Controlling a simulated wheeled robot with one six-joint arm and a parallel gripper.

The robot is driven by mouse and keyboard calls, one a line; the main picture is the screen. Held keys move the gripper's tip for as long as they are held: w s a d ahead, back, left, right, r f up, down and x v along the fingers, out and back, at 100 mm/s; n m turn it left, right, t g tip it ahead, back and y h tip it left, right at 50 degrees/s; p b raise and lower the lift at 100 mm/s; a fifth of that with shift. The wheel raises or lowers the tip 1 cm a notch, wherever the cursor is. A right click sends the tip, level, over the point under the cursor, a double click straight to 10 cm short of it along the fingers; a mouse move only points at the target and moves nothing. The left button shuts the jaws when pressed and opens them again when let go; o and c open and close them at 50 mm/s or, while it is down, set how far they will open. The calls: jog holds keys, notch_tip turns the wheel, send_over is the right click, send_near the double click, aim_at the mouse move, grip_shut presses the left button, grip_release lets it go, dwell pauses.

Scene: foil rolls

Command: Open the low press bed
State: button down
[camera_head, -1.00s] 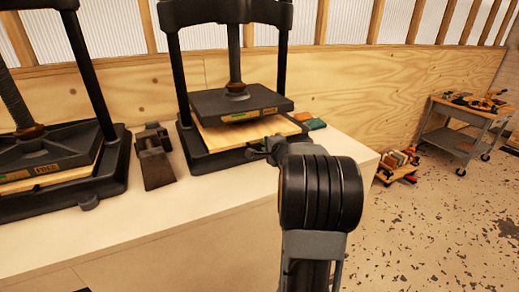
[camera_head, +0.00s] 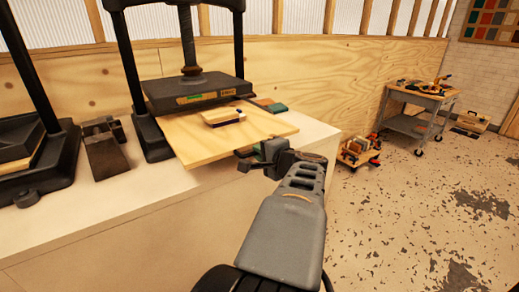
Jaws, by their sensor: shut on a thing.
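The press (camera_head: 195,90) with a dark platen stands on the pale bench, with green and orange labels on the platen's front. Its bed is a light wooden board (camera_head: 200,145) that sticks out from under the platen toward me, over the bench's front part. A small pale block with a dark end (camera_head: 222,117) lies on the board. My gripper (camera_head: 258,157) is at the board's front right edge, shut on the bed there. The exact hold is small and dark, partly hidden by the fingers.
A second press (camera_head: 30,160) stands at the left, with a dark metal tool (camera_head: 103,150) between the two. Green and orange pieces (camera_head: 270,105) lie right of the press. The floor at the right is open, with a low dolly (camera_head: 360,152) and a cart (camera_head: 420,105) beyond.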

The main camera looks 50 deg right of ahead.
jog(key=shift+s+a, duration=0.15)
jog(key=shift+s, duration=0.3)
jog(key=c, duration=1.2)
grip_release()
jog(key=p+v, duration=0.1)
jog(key=v, duration=1.2)
jog(key=shift+s+a+r, duration=0.1)
jog(key=shift+s+r, duration=0.05)
jog(key=shift+s, duration=0.15)
